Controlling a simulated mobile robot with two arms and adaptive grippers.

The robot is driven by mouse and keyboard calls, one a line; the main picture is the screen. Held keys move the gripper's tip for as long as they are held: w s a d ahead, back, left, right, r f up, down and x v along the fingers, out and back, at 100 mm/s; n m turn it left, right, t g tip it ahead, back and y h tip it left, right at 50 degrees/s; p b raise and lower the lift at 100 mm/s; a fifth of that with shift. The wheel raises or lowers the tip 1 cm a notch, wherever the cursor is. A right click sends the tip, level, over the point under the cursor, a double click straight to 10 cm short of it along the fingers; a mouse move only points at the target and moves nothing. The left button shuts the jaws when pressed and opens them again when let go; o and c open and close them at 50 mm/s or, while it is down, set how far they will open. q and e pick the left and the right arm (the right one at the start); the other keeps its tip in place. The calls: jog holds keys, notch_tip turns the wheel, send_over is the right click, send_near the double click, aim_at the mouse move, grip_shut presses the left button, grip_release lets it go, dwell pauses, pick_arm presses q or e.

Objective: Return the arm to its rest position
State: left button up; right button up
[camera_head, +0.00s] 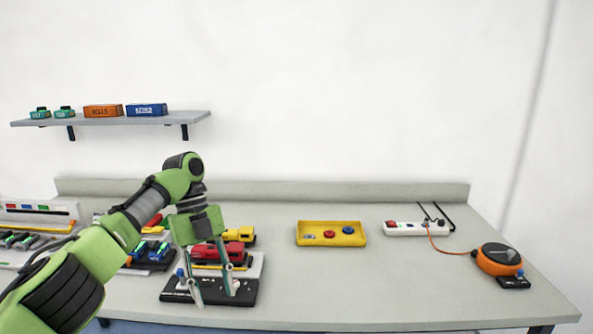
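My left arm, green and black, comes in from the left edge. My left gripper (213,288) points down over the left part of the workbench, its two fingers apart with nothing seen between the tips. The fingers hang in front of a red toy-like vehicle (206,252) and over a black base (207,290) with a light plate. I cannot tell whether the fingertips touch the base. The arm and gripper hide parts of the things behind them. My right gripper is not in view.
The grey workbench (380,290) has free room at its middle and front right. A yellow tray (306,240) holds red and blue round pieces. A white power strip (405,229) and an orange reel (497,262) stand right. A wall shelf (160,119) carries boxes.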

pick_arm(q)
jog(key=s+d+f+n+t, duration=0.1)
jog(key=s+d+f+n, duration=0.4)
jog(key=f, duration=0.5)
jog(key=s+d+f+n+t+h, duration=0.15)
jog(key=s+d+f, duration=0.25)
jog(key=s+f, duration=0.45)
jog(key=s+d+f+n+y, duration=0.1)
jog(key=s+d+f+n, duration=0.4)
jog(key=f, duration=0.6)
jog(key=s+a+r+n+t+y, duration=0.3)
jog(key=s+a+n+t, duration=0.2)
jog(key=s+a+n, duration=1.1)
notch_tip(320, 180, down, 24)
jog(key=a+g, duration=0.1)
jog(key=g, duration=0.1)
jog(key=s+a+f+m, duration=0.1)
jog(key=s+a+f, duration=0.2)
jog(key=s+f, duration=1.4)
jog(key=shift+s+f+g, duration=0.2)
jog(key=shift+f+g, duration=0.15)
jog(key=shift+f, duration=0.2)
